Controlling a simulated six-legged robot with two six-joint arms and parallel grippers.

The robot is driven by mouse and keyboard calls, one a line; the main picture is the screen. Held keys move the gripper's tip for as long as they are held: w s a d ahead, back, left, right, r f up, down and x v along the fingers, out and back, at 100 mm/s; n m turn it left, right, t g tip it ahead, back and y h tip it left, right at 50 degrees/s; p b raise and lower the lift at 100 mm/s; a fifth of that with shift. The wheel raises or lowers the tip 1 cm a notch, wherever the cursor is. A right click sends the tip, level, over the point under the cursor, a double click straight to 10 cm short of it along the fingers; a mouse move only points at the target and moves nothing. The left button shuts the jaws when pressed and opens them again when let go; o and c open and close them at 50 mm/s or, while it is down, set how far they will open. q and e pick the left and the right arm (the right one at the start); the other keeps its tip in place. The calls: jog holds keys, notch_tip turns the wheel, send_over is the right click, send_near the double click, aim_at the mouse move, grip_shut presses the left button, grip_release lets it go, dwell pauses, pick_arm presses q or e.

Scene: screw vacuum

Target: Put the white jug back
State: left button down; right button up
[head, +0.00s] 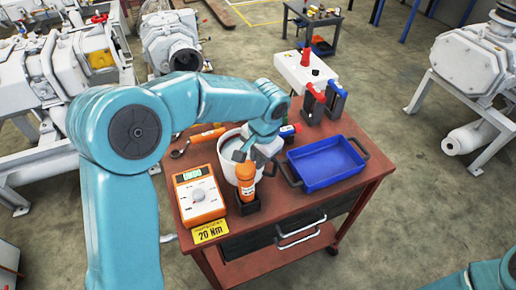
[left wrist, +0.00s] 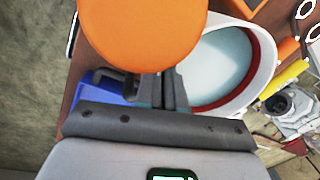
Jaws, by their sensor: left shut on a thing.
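The white jug (head: 228,169) is upright over the near left part of the red-brown table (head: 330,205), with its round mouth facing up. It also shows in the left wrist view (left wrist: 268,62), with a pale inside and a dark red band. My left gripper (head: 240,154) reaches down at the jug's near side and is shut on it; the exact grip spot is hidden. In the left wrist view an orange bottle covers the fingertips (left wrist: 165,85). I cannot tell whether the jug's base touches the table. My right gripper is out of view.
The orange bottle (head: 246,182) stands in a black holder (head: 248,204) close in front of the jug. An orange-and-white meter (head: 199,196) lies left of it, a blue tray (head: 325,163) right.

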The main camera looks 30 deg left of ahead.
pick_arm(q)
jog(key=shift+f, duration=1.05)
jog(key=shift+w+f, duration=0.1)
jog(key=shift+f, duration=0.1)
jog(key=c, duration=1.2)
grip_release()
jog(key=shift+c, duration=0.2)
